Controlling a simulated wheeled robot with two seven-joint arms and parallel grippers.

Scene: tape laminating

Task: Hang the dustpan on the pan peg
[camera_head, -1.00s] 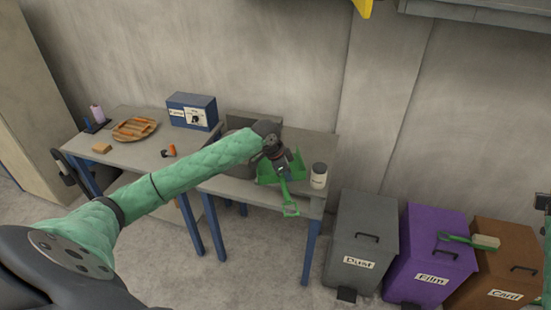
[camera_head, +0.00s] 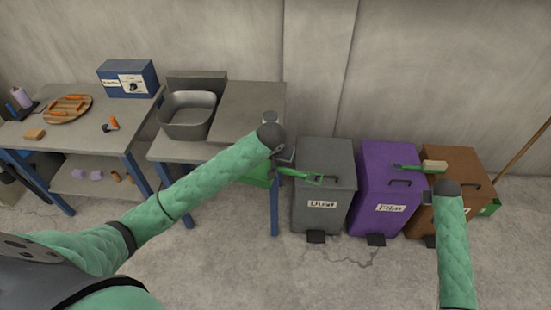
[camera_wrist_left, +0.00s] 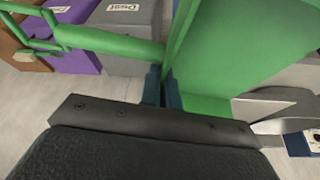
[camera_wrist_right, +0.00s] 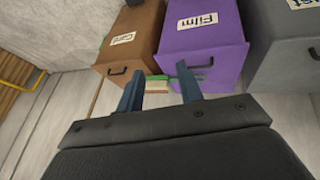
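The green dustpan (camera_head: 257,173) is in my left gripper (camera_head: 284,155), in front of the right table's front edge. Its looped handle (camera_head: 303,176) points right toward the grey bin. In the left wrist view the fingers (camera_wrist_left: 160,88) are shut on the dustpan near where the handle (camera_wrist_left: 110,42) meets the pan (camera_wrist_left: 235,50). My right gripper (camera_wrist_right: 160,92) is open and empty, with its fingers apart, near the purple and brown bins. The brush shows beyond its fingers in the right wrist view (camera_wrist_right: 158,86). I see no pan peg in these views.
Grey (camera_head: 323,175), purple (camera_head: 385,180) and brown (camera_head: 460,170) bins stand along the wall. A grey basin (camera_head: 188,115) sits on the right table (camera_head: 245,110). A wooden pole (camera_head: 525,148) leans at far right. Floor in front is clear.

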